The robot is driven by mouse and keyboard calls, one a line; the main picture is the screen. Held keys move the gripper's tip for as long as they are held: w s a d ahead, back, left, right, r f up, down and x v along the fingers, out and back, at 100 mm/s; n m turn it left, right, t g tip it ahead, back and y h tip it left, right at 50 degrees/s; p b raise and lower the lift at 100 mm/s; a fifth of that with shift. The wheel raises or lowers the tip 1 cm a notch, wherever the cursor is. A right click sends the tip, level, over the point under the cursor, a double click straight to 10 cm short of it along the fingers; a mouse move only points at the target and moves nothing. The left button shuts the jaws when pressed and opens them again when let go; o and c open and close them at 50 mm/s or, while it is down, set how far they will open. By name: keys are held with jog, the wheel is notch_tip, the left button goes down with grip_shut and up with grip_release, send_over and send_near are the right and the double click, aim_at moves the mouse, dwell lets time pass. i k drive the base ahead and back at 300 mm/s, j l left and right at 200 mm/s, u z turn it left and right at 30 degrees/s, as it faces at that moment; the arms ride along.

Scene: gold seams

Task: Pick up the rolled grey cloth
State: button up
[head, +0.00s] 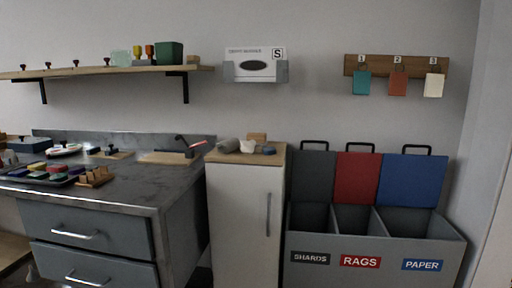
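A small grey roll (228,145), which looks like the rolled grey cloth, lies on the wooden top of the narrow white cabinet (238,222) in the head view. A crumpled white item (247,146) lies just to its right. A wooden block (257,137) is behind them, and a small dark blue item (269,151) is at the right. My gripper is not in view.
A grey workbench (130,185) with trays and small tools stands at the left. A three-part bin (375,250), labelled SHARDS, RAGS and PAPER, stands right of the cabinet with its lids up. A shelf (120,70), a glove box (255,66) and a hook board (395,66) hang on the wall.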

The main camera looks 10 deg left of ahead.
aim_at(225, 146)
jog(key=i+l+u, duration=0.15)
jog(key=i+u, duration=0.15)
jog(key=i, duration=0.15)
jog(key=i+l+u, duration=0.35)
jog(key=i+j, duration=0.05)
jog(key=i, duration=0.05)
